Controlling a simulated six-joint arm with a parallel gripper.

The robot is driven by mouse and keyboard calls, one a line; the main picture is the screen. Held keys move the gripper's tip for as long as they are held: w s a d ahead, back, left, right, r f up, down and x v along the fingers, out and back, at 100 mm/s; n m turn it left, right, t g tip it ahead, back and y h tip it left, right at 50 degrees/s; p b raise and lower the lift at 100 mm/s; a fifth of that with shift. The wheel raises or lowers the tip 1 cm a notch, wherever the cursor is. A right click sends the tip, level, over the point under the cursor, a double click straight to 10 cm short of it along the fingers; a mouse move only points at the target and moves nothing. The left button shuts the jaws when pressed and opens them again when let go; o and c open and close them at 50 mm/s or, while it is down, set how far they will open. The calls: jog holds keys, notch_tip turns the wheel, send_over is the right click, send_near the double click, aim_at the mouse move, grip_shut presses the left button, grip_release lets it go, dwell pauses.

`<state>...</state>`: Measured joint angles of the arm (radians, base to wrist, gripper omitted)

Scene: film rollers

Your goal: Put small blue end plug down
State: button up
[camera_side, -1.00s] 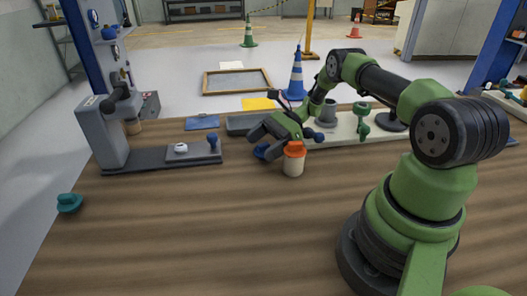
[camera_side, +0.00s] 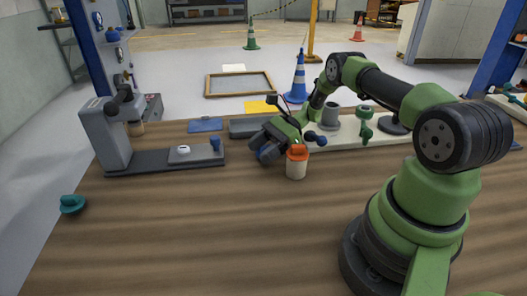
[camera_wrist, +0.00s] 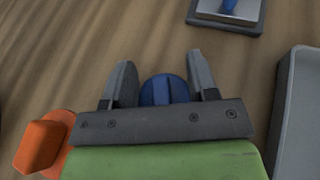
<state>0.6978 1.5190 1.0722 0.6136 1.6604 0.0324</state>
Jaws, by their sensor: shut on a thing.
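A small blue end plug (camera_wrist: 165,90) sits between the two fingers of my gripper (camera_wrist: 163,82) in the wrist view. The fingers press it from both sides, and the gripper body hides its near part. The blue plug (camera_side: 267,153) shows only partly there, among the fingers. I cannot tell whether it touches the table.
A teal piece (camera_side: 72,204) lies at far left. The front table is clear.

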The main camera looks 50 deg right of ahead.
notch_tip(320, 180, up, 10)
jog(key=r, duration=0.1)
jog(key=s+a+r+m+t+h, duration=0.1)
jog(key=s+a+r, duration=0.1)
jog(key=a+r, duration=0.25)
jog(key=s+a+r+m+t, duration=0.1)
jog(key=s+a+r, duration=0.2)
jog(key=a, duration=0.3)
jog(key=w+d+f+m+t+h, duration=0.2)
jog(key=w+d+m+h, duration=0.2)
jog(key=d, duration=0.4)
jog(key=w+d+f+m+t+h, duration=0.2)
jog(key=w+d+m+h, duration=0.15)
jog(key=d, duration=0.55)
jog(key=w+d+f+m+t+h, duration=0.25)
jog(key=w+d+m+h, duration=0.2)
jog(key=d, duration=0.35)
jog(key=shift+n, duration=0.3)
jog(key=shift+w+d+f, duration=0.15)
jog(key=shift+f, duration=1.55)
jog(key=shift+w+d+f, duration=0.1)
jog(key=shift+f, duration=1.65)
jog(key=shift+w+d+f, duration=0.15)
jog(key=shift+f, duration=1.55)
